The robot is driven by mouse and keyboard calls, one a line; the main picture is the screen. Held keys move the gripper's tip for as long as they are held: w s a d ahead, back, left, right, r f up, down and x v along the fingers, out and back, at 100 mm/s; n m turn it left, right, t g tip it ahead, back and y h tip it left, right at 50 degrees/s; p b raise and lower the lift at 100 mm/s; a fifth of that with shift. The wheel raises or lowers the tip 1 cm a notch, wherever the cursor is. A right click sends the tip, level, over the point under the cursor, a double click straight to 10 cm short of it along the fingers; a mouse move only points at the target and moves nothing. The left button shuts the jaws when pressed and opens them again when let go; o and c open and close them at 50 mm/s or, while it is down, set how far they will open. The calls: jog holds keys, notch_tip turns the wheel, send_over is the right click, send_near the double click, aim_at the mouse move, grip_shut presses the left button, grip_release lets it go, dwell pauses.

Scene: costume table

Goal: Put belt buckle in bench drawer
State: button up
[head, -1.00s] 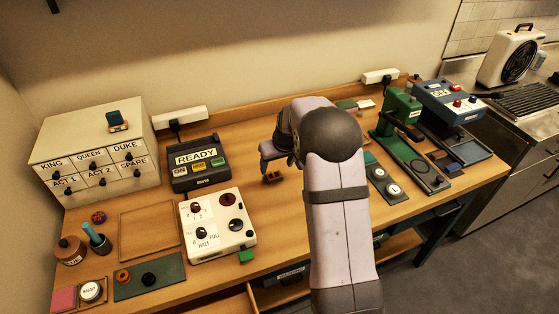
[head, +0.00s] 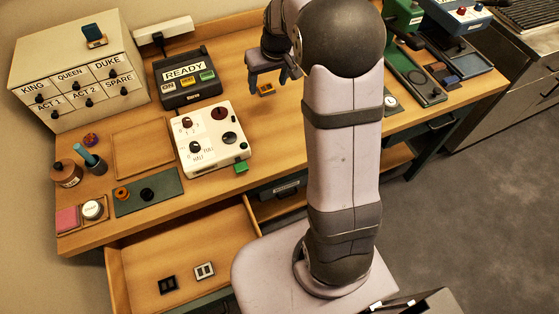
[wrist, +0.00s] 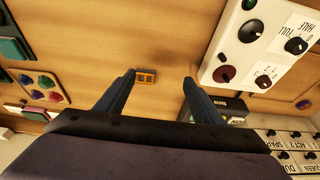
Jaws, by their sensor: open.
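A small brass-orange belt buckle (head: 267,90) lies on the wooden bench top, right of the white dial box. In the wrist view the buckle (wrist: 146,76) shows between the two fingertips, nearer the left one. My gripper (wrist: 159,78) is open and empty, its fingers pointing toward the bench around the buckle's position in the picture. In the head view my gripper (head: 268,82) is just above and behind the buckle; the exact gap cannot be told. The bench drawer (head: 222,246) is pulled open at the front left and holds a dark buckle-like piece (head: 168,285) and a pale one (head: 204,270).
The white dial box (head: 212,140) stands left of the buckle, with the READY box (head: 187,78) behind it. A labelled drawer cabinet (head: 78,70) stands at the back left. Green and blue devices stand at the right. Bare bench top surrounds the buckle.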

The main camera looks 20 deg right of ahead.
jog(key=s+a+f+g, duration=0.1)
jog(key=s+a, duration=0.3)
jog(key=s, duration=0.9)
jog(key=s+a+f+g, duration=0.2)
jog(key=s+a, duration=0.2)
jog(key=s, duration=0.9)
jog(key=shift+s+f+g, duration=0.2)
jog(key=shift+g, duration=0.1)
jog(key=shift+o, duration=0.5)
jog(key=shift+s+f, duration=0.1)
jog(key=shift+s, duration=0.1)
jog(key=shift+w, duration=0.1)
jog(key=t+b, duration=0.1)
jog(key=t, duration=0.3)
send_near(266, 89)
jog(key=shift+x, duration=1.45)
jog(key=shift+d+f+p, duration=0.1)
jog(key=shift+f+p, duration=0.05)
jog(key=shift+p, duration=0.25)
